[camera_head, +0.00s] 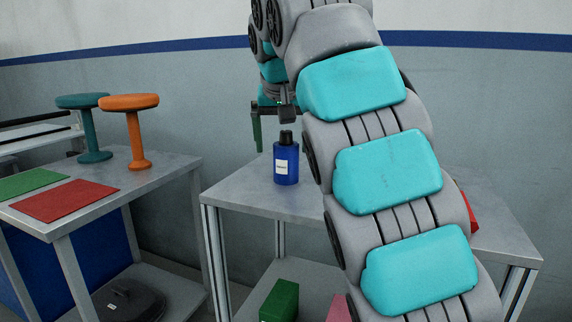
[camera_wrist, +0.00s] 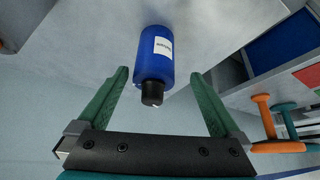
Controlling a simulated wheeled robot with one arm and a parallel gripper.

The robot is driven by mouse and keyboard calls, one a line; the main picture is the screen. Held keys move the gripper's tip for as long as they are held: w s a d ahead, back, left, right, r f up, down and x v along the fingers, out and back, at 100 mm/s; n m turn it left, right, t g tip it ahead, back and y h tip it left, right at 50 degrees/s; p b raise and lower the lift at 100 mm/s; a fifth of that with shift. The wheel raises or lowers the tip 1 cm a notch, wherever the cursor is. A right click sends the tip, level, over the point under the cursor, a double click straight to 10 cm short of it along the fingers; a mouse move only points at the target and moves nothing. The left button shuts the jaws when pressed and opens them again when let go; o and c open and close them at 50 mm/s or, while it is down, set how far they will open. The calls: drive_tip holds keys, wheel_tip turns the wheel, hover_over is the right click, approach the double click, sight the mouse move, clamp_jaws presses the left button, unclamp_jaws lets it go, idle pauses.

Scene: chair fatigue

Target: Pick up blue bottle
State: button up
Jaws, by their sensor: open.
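The blue bottle (camera_head: 286,168) stands upright on the grey table, with a black cap and a white label. It also shows in the wrist view (camera_wrist: 152,66), cap toward me. My gripper (camera_wrist: 160,76) is open, with its green fingers spread on either side of the bottle in that picture. The bottle is between the finger lines, and I see no finger touching it. In the head view one green finger hangs just left of and above the bottle; the other finger is hidden.
The grey table (camera_head: 240,190) holds the bottle, and a red object (camera_head: 470,212) is partly hidden behind my arm. A green box (camera_head: 280,300) is below. At left, another table (camera_head: 165,178) carries an orange stool-shaped object (camera_head: 138,130), a teal one (camera_head: 92,130), and red (camera_head: 65,200) and green (camera_head: 30,183) mats.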

sight(286, 161)
drive_tip(key=b+x, duration=0.1)
drive_tip(key=x, duration=0.3)
drive_tip(key=shift+d+f+b, duration=0.1)
drive_tip(key=shift+d+b, duration=0.3)
drive_tip(key=shift+x, duration=1.1)
drive_tip(key=shift+w, duration=0.15)
clamp_jaws()
